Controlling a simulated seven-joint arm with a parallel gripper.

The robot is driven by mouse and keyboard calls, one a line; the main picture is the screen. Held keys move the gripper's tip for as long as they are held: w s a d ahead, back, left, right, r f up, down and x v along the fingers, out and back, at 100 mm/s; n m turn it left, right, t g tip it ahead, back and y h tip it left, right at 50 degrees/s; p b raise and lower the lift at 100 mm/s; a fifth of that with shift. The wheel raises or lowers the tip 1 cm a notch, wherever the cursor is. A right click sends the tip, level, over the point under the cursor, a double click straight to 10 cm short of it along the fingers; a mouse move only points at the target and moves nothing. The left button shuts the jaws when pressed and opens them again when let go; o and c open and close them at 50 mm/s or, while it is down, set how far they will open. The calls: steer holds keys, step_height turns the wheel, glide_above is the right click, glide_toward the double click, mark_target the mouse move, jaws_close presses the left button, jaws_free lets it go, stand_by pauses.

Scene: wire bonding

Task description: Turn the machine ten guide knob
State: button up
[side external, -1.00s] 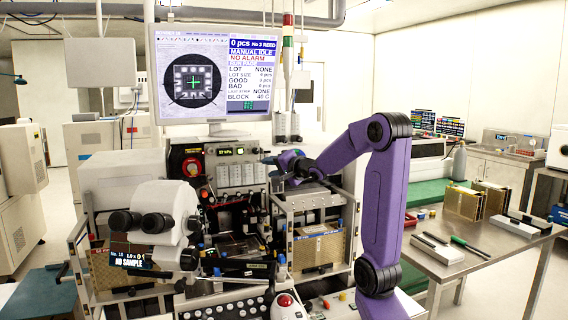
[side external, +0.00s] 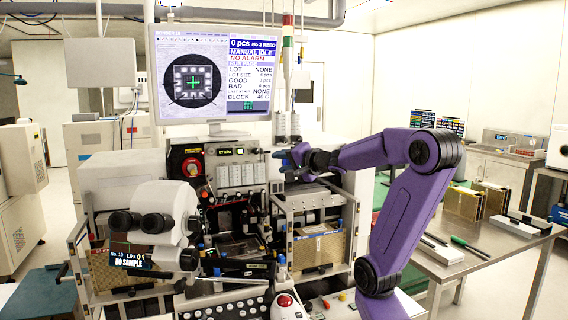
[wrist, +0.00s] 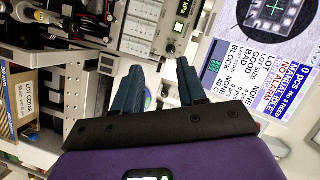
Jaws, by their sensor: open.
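The machine (side external: 115,172) has a display (side external: 140,261) reading "No. 10" on its front left. My gripper (side external: 280,156) is raised in front of the right end of that panel, above the metal frame. In the wrist view my gripper (wrist: 160,72) is open, with two dark fingers apart and nothing held between them. A small panel with a green display and a dark round knob (wrist: 171,48) shows beyond the fingertips.
A monitor (side external: 213,133) stands above the machine. A metal frame holding a brown box (side external: 318,250) is below my gripper. A red round control (side external: 285,300) is at the front. A steel table (side external: 480,262) with trays is at the right.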

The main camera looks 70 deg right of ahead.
mark_target(263, 191)
steer(key=w+a+r+n+t+h, duration=0.1)
steer(key=w+a+n+h, duration=0.15)
steer(key=w+n, duration=0.4)
steer(key=s+a+f+n+g+h, duration=0.3)
steer(key=a+f+n+g+h, duration=0.1)
steer(key=f+n+g, duration=0.45)
steer(key=x, duration=1.1)
steer(key=f+x, duration=0.1)
steer(key=x, duration=0.5)
steer(key=shift+d, duration=0.25)
stand_by(0.5)
steer(key=shift+c, duration=0.3)
jaws_close()
